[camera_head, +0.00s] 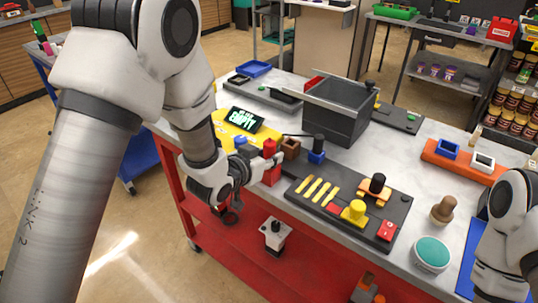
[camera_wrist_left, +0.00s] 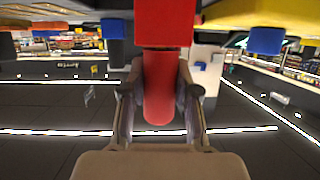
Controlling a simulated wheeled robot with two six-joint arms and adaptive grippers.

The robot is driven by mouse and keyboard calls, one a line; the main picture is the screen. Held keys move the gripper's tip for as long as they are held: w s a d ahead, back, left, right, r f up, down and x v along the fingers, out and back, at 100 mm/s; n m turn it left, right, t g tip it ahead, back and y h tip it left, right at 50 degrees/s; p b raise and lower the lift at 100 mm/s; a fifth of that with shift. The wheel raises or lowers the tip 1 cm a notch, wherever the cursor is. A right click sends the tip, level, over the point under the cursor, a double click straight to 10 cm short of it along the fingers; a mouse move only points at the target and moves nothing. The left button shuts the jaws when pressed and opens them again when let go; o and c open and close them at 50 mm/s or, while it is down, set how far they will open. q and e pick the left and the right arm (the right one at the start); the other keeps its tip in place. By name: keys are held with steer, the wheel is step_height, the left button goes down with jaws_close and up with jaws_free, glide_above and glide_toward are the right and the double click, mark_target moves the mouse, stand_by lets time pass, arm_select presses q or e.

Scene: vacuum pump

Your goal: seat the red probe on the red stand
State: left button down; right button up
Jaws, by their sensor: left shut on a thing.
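The red probe (camera_head: 269,147) is upright, with its rounded top showing above my left gripper (camera_head: 268,162). My left gripper is shut on it; in the left wrist view the red probe (camera_wrist_left: 159,90) sits between both fingers. The red stand (camera_head: 271,177) is a block at the table's front edge, directly below the probe. In the left wrist view, which is upside down, the red stand (camera_wrist_left: 166,22) meets the probe with no gap visible. Whether the probe is fully down in it I cannot tell. My right arm shows at the right edge, its gripper out of view.
A brown block (camera_head: 290,147) and a blue block (camera_head: 316,157) with a black piece stand close right of the probe. A dark board (camera_head: 330,212) with yellow parts is at right, a grey bin (camera_head: 340,108) at the back.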

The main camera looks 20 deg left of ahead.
arm_select(q)
steer(key=c, duration=0.8)
jaws_free()
steer(key=shift+o, duration=0.2)
steer(key=shift+r+p, duration=3.6)
steer(key=shift+r, duration=0.95)
steer(key=shift+f, duration=0.1)
